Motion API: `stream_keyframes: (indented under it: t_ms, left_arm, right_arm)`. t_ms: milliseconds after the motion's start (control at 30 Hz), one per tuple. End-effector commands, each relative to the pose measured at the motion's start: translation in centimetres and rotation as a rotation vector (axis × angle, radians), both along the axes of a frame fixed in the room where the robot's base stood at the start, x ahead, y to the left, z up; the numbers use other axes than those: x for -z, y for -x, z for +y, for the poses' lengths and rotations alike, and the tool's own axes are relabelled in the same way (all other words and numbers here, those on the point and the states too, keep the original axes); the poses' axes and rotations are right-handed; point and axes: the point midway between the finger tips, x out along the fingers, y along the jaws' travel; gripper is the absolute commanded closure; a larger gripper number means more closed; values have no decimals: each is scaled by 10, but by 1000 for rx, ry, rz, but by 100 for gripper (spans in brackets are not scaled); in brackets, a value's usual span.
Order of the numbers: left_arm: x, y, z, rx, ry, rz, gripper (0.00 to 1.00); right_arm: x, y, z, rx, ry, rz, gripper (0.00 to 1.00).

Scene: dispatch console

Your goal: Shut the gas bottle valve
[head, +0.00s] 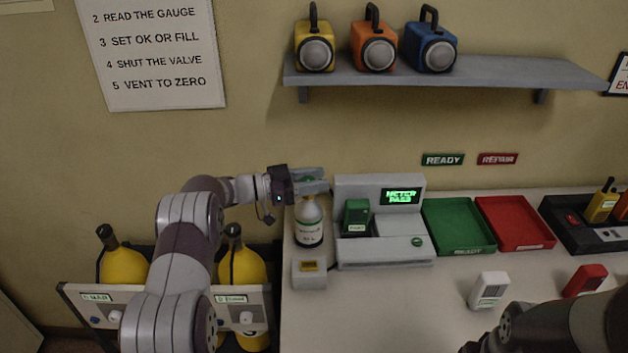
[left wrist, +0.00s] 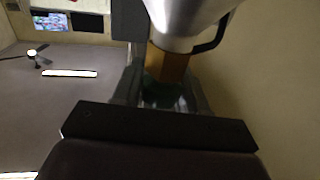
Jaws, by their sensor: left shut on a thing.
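The gas bottle (head: 309,225) is white with a printed label and stands upright at the left end of the counter. My left gripper (head: 312,181) reaches in from the left over its top. Its jaws are shut on the green valve knob (left wrist: 163,92), which sits between the fingers in the left wrist view. There the bottle's brass-coloured neck (left wrist: 167,64) and silvery shoulder (left wrist: 187,22) also show. In the head view the fingers mostly hide the knob. Part of my right arm shows at the lower right; its fingertips cannot be made out.
A grey console (head: 385,253) with a lit green screen stands just right of the bottle. A small grey box (head: 310,280) sits in front of it. Green tray (head: 457,226) and red tray (head: 515,222) lie further right. A shelf (head: 480,73) with lanterns hangs above.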

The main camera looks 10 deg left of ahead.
Motion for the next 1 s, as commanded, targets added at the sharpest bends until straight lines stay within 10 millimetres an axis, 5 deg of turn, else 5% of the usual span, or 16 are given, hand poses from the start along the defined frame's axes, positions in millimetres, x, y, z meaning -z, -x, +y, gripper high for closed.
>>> stream_keyframes:
  t_ms: [433, 467, 533, 833, 1000]
  left_arm:
    - [-2, 0, 0, 9, 1, -5, 88]
    - [-2, 0, 0, 9, 1, -5, 54]
    - [-2, 0, 0, 9, 1, -5, 37]
    - [-1, 1, 2, 8, 1, -3, 37]
    - [2, 14, 29, 5, 0, -4, 37]
  right_arm:
    - [0, 0, 0, 0, 0, 0, 100]
    - [0, 0, 0, 0, 0, 0, 100]
    - [0, 0, 0, 0, 0, 0, 100]
    - [1, 0, 0, 0, 0, 0, 100]
    - [11, 0, 0, 0, 0, 0, 100]
